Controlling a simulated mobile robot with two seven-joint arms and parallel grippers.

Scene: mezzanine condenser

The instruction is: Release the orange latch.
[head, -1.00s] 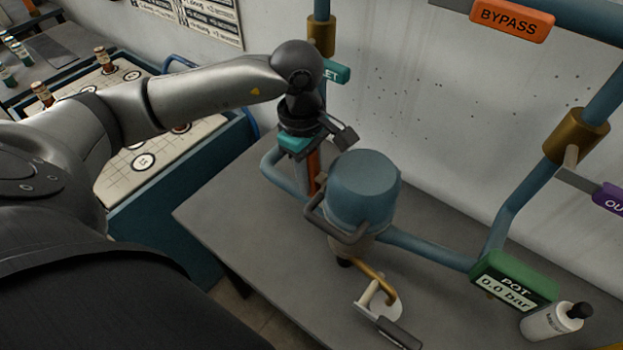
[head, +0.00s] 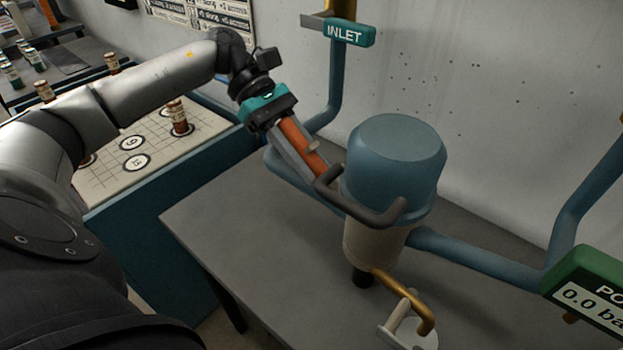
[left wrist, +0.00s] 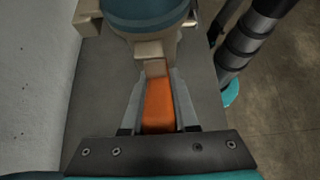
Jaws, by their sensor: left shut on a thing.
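The orange latch (head: 302,143) sits on the left side of the pot with the blue lid (head: 396,155). It slants up and to the left, away from the lid. My left gripper (head: 312,168) comes down from the upper left and is shut on the latch. In the left wrist view the latch (left wrist: 158,106) lies between the two grey fingers, its far end close to a tan bracket (left wrist: 156,68) on the pot. The latch's lower end is partly hidden behind the dark handle (head: 365,208) in the head view. My right gripper is out of view.
Blue pipes join the pot, with an INLET tag (head: 348,32) behind and a green gauge sign (head: 592,290) reading 0.0 at right. A brass spout (head: 420,310) projects in front. The grey table (head: 225,225) is clear at front left. A board with bottles (head: 110,175) stands at left.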

